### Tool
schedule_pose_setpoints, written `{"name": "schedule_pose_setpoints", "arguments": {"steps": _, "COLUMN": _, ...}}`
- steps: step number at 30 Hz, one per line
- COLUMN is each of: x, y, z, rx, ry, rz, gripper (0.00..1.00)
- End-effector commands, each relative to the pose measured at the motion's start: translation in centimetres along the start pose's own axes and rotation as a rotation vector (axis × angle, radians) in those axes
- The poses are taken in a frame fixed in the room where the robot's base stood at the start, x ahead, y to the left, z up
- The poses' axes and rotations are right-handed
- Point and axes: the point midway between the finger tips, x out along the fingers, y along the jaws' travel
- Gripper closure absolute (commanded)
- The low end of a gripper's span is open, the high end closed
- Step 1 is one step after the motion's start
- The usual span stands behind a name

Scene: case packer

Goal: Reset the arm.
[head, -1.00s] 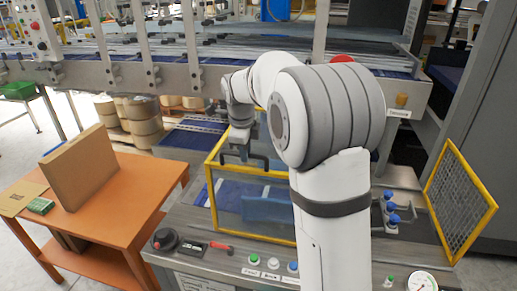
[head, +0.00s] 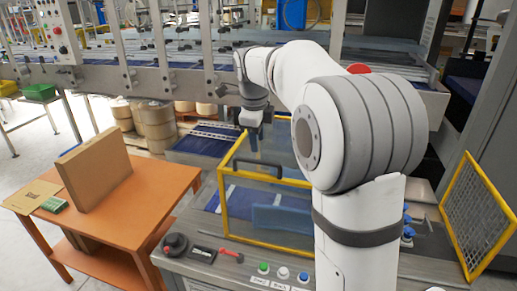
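My arm rises on the right side of the head view and reaches back and left over the machine. My gripper (head: 254,146) hangs pointing down at the far end of the arm, above the black handle (head: 258,169) of the yellow-framed clear guard (head: 225,207). The gripper is small and dark against the blue background, so its finger gap cannot be made out. No held object shows in it. Whether it touches the handle cannot be told.
A panel in front carries a red-handled tool (head: 231,253), a black knob (head: 175,244) and buttons. A yellow-framed mesh panel (head: 477,215) stands at right. At left an orange table (head: 150,205) bears a brown carton (head: 95,170). A conveyor machine spans the back.

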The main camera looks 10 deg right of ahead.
Motion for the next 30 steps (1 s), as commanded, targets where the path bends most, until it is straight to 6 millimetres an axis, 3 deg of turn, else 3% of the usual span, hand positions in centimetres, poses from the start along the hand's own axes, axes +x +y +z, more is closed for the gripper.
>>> {"name": "schedule_pose_setpoints", "arguments": {"steps": 11, "x": -0.5, "y": 0.0, "z": -0.1, "rx": 0.000, "ry": 0.000, "rz": 0.000, "gripper": 0.64}}
{"name": "schedule_pose_setpoints", "arguments": {"steps": 16, "x": -0.9, "y": 1.4, "z": -1.1, "rx": -0.115, "ry": -0.008, "rz": -0.003, "gripper": 0.64}}
{"name": "schedule_pose_setpoints", "arguments": {"steps": 20, "x": -1.4, "y": 4.4, "z": -3.2, "rx": -0.364, "ry": -0.023, "rz": -0.014, "gripper": 0.64}}
{"name": "schedule_pose_setpoints", "arguments": {"steps": 30, "x": -0.5, "y": 14.9, "z": -9.5, "rx": -1.170, "ry": -0.052, "rz": -0.073, "gripper": 0.64}}
